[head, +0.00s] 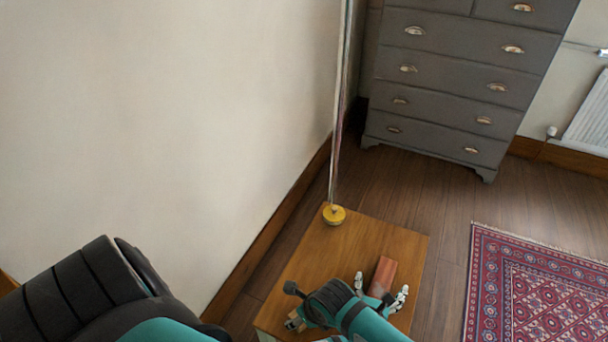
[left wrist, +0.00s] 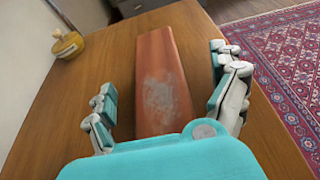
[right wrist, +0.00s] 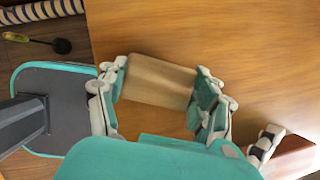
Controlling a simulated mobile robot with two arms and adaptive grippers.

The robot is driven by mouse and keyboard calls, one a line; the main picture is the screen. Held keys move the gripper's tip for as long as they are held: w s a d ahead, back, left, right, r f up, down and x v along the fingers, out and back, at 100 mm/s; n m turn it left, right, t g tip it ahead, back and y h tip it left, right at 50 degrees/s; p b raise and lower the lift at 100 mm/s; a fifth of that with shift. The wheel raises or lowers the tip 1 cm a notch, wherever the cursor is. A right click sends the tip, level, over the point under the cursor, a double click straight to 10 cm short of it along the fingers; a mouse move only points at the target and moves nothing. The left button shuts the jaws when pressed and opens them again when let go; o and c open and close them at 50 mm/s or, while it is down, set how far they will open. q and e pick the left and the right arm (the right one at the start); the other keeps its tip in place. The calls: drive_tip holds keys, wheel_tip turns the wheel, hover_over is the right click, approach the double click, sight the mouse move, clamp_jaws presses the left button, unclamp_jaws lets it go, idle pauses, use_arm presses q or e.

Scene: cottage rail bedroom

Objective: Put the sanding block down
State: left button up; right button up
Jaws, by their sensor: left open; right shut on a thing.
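The sanding block appears to be the tan wooden block (right wrist: 157,82) in the right wrist view. My right gripper (right wrist: 162,76) is shut on it, with fingers on both sides, over the wooden tabletop (right wrist: 260,50). I cannot tell whether the block touches the top. In the head view my arm mostly hides that gripper. My left gripper (head: 381,285) is open, its fingers on either side of a long reddish-brown block (head: 384,271). That block, with a grey worn patch, lies on the table in the left wrist view (left wrist: 162,75), with gaps beside it.
A round yellow object (head: 334,215) stands at the table's far corner. The tabletop between it and my grippers is bare. A wall (head: 150,120) runs along the left. A grey chest of drawers (head: 450,85) and a patterned red rug (head: 540,300) lie beyond.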

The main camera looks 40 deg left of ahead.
drive_tip(key=shift+f, duration=0.1)
drive_tip(key=o, duration=1.3)
drive_tip(key=v, duration=1.2)
drive_tip(key=shift+o, duration=0.3)
